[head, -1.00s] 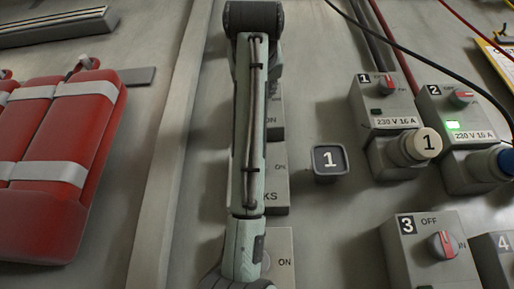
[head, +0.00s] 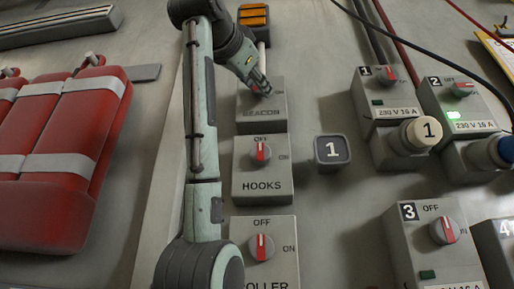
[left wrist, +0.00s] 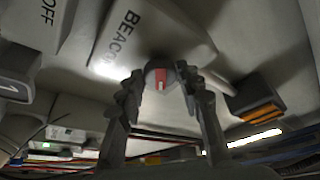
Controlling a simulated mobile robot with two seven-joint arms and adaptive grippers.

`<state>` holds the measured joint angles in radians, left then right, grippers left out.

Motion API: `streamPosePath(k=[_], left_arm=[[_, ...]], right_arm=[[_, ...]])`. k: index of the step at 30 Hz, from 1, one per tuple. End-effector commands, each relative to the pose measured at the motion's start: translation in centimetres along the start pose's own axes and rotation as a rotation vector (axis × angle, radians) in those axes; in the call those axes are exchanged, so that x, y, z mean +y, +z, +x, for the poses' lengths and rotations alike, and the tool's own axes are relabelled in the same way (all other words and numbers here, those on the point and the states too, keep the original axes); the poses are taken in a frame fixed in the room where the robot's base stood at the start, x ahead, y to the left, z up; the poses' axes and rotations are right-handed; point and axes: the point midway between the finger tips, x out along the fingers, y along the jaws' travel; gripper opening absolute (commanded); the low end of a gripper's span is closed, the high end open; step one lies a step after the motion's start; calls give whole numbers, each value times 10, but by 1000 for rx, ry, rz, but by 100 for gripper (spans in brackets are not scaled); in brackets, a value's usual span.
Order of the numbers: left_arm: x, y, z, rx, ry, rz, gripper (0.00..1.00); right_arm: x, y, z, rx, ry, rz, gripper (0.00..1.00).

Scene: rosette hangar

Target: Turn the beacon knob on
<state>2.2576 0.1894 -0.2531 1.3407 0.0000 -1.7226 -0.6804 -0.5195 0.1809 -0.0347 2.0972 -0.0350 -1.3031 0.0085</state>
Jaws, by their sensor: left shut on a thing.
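The grey BEACON box (head: 262,110) is on the panel at upper centre in the head view, above the HOOKS box. My left gripper (head: 262,91) reaches onto its face from above left and covers most of the knob. In the left wrist view, the beacon knob (left wrist: 160,77), grey with a red stripe, sits between the fingertips of my left gripper (left wrist: 164,84), which is shut on it. The stripe runs up and down in that view. The knob's setting cannot be told. The BEACON label (left wrist: 122,35) shows beside it. My right gripper is not in view.
The HOOKS box (head: 262,185) and ROLLER box (head: 265,275) stand below, knobs upright at OFF. An orange slatted unit (head: 254,16) is above. Numbered socket boxes (head: 385,95) stand right; box 2 (head: 455,95) has a green light. Red padded packs (head: 60,150) lie left.

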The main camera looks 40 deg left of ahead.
Motion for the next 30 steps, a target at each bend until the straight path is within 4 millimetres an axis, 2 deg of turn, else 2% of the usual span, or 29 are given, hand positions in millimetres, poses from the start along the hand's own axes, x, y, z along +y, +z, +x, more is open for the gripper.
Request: streamPosePath(k=[3, 15, 30], left_arm=[[-4, -1, 0, -1, 43, 103, 6], [-7, -3, 1, -2, 175, 421, 6], [-7, -2, 1, -2, 252, 607, 6]], right_arm=[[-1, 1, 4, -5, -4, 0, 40], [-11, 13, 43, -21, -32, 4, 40], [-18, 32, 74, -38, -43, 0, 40]])
